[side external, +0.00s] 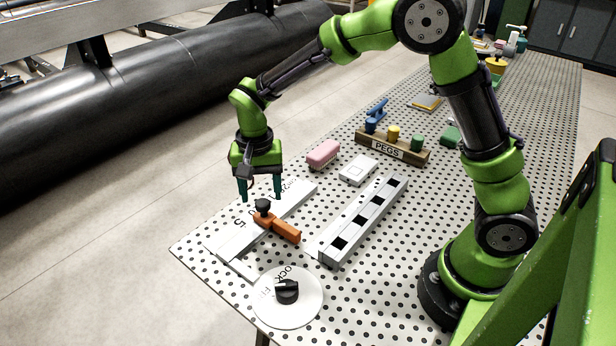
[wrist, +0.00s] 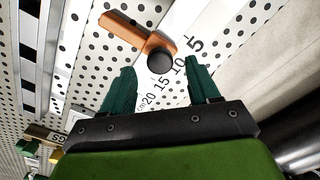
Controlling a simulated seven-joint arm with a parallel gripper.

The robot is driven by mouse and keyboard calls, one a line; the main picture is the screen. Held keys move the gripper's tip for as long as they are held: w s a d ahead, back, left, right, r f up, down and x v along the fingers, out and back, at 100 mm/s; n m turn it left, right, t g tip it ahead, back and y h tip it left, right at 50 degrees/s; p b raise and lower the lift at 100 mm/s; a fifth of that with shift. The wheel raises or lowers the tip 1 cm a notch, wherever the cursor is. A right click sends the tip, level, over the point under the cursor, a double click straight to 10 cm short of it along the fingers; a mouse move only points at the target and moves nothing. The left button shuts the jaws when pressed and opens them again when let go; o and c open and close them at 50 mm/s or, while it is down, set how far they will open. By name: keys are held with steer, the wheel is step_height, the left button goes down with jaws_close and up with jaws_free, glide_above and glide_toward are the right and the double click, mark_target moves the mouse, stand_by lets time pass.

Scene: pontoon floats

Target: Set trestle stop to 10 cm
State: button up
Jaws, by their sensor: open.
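The trestle stop is an orange bar (side external: 277,227) with a black knob (side external: 263,206), lying across a pale scale rail (side external: 232,243) at the table's near left. In the wrist view the orange bar (wrist: 128,31) and knob (wrist: 160,60) sit beside the printed marks 5, 10, 15 and 20. The knob is close to the 10 and 15 marks, but I cannot tell the exact reading. My gripper (side external: 260,198) is open and empty, pointing down above the rail. In the wrist view the knob shows between and just beyond my fingertips (wrist: 160,66), apparently not touched.
A white dial with a black knob (side external: 287,292) lies at the near edge. A long grey slotted bar (side external: 361,222) is right of the stop. A pink block (side external: 323,153), a white box (side external: 357,170) and a PEGS rack (side external: 391,147) stand farther back. Bare perforated table surrounds them.

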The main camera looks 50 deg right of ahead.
step_height(320, 180, up, 14)
steer(key=shift+r, duration=0.15)
stand_by(0.3)
steer(key=s+d+r+n+t+y, duration=0.1)
steer(key=s+d+n+t, duration=0.1)
steer(key=s, duration=0.7)
steer(key=s+d+r+n+t+y, duration=0.1)
steer(key=s+d+n+t, duration=0.2)
steer(key=s, duration=0.6)
steer(key=shift+s+d+t, duration=0.2)
steer(key=shift+d+t, duration=0.5)
steer(key=shift+t, duration=0.4)
